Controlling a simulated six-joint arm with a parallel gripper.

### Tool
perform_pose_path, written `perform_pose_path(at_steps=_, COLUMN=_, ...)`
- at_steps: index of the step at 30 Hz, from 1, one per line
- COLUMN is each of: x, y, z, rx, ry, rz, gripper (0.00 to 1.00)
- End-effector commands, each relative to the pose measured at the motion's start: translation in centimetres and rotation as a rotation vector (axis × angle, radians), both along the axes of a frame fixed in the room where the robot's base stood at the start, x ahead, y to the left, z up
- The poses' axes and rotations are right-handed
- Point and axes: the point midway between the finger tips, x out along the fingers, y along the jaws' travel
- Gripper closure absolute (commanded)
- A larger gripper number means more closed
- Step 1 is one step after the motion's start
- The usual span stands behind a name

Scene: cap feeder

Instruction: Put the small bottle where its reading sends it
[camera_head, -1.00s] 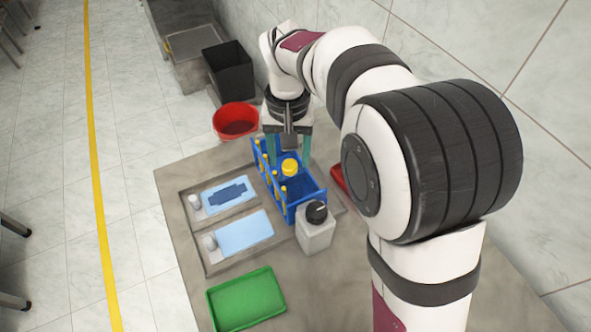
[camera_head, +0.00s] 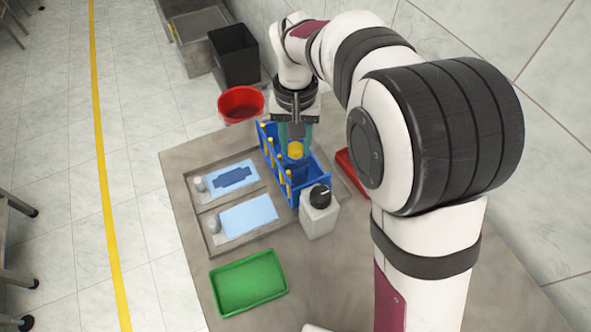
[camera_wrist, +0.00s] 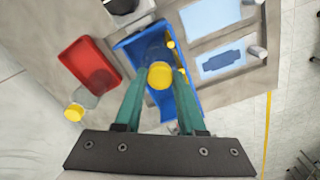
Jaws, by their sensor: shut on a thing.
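My gripper (camera_head: 295,141) has its green fingers shut on a small bottle with a yellow cap (camera_head: 296,150), at the blue rack (camera_head: 317,190). In the wrist view, my gripper (camera_wrist: 160,84) has one finger on each side of the small bottle's yellow cap (camera_wrist: 160,75); the bottle's body is mostly hidden. The blue rack (camera_wrist: 187,116) surrounds this spot. Two light blue panels lie left of the rack in the head view: one with a dark blue shape (camera_head: 233,177), one plain (camera_head: 249,215). I cannot make out any reading on the bottle.
A white bottle with a black cap (camera_head: 319,217) stands at the rack's near end. A green tray (camera_head: 248,283) lies in front, a red tray (camera_wrist: 90,62) beside the rack. Another yellow-capped bottle (camera_wrist: 86,99) is by the red tray. A red bucket (camera_head: 241,102) and black bin (camera_head: 235,55) stand behind.

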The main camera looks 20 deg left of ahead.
Motion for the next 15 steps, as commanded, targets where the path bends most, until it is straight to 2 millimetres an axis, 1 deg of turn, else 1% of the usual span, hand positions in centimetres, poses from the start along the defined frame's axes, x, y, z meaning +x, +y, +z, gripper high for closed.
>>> perform_pose_path(at_steps=9, x=0.2, y=-0.2, z=0.4, rx=0.0, ry=-0.001, rz=-0.001, gripper=1.0)
perform_pose_path(at_steps=15, x=0.2, y=-0.2, z=1.6, rx=0.001, ry=-0.001, rz=0.0, gripper=1.0)
